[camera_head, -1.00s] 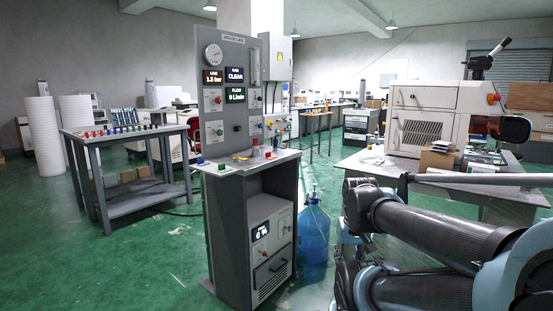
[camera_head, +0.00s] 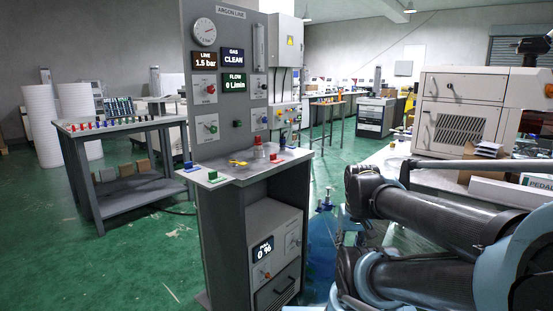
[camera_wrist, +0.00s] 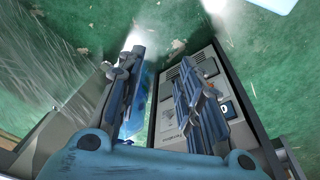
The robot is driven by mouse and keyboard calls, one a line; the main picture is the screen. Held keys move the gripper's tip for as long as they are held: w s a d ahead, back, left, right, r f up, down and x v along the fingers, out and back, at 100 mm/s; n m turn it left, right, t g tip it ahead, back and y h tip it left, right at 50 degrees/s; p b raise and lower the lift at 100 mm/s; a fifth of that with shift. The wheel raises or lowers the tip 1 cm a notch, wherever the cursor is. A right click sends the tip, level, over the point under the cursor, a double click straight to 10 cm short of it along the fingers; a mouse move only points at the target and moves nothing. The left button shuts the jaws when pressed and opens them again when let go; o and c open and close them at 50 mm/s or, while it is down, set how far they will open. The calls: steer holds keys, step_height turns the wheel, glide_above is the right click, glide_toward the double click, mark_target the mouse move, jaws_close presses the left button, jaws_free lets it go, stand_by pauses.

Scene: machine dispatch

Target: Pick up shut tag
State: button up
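No tag readable as "shut" can be made out. Small coloured pieces lie on the shelf (camera_head: 222,179) of the argon line console: a blue piece (camera_head: 190,167), a green piece (camera_head: 214,177), a yellow piece (camera_head: 238,162) and a red piece (camera_head: 275,158). Whether one is the shut tag, I cannot tell. My gripper (camera_wrist: 162,58) shows in the wrist view with its two fingers apart and nothing visibly held. Beyond it are the green floor and a dark-framed grey unit (camera_wrist: 205,62). The head view shows only my arm at the right, not my gripper.
The console panel (camera_head: 225,100) stands upright behind the shelf. A blue bottle (camera_head: 322,245) stands on the floor to its right. A side table (camera_head: 125,126) with several coloured pieces is at left. A white machine (camera_head: 455,115) stands at right. Green floor at left front is clear.

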steer(key=shift+w+a, duration=0.15)
steer(key=shift+w, duration=0.15)
steer(key=shift+o, duration=2)
step_height(320, 180, up, 2)
steer(key=shift+a+r, duration=0.1)
steer(key=shift+a, duration=0.05)
steer(key=w+a+r+n+y, duration=0.1)
steer(key=w+a+r+n, duration=0.2)
steer(key=w+a+r, duration=0.6)
steer(key=w+a+r+n+y, duration=0.1)
steer(key=w+a+r+n, duration=0.25)
steer(key=w+r, duration=1)
steer(key=w+a+r+n+y, duration=0.1)
steer(key=w+a+r+n, duration=0.4)
steer(key=w+r, duration=0.6)
steer(key=m, duration=0.2)
glide_above(274, 154)
steer(key=s+d, duration=0.1)
steer(key=d, duration=0.1)
steer(key=shift+n+t, duration=0.25)
steer(key=shift+t, duration=0.05)
step_height(274, 154, down, 13)
steer(key=shift+s+r, duration=0.1)
steer(key=shift+a+x, duration=0.15)
steer(key=shift+x, duration=1.15)
steer(key=shift+a+x, duration=0.15)
steer(key=shift+x, duration=1.15)
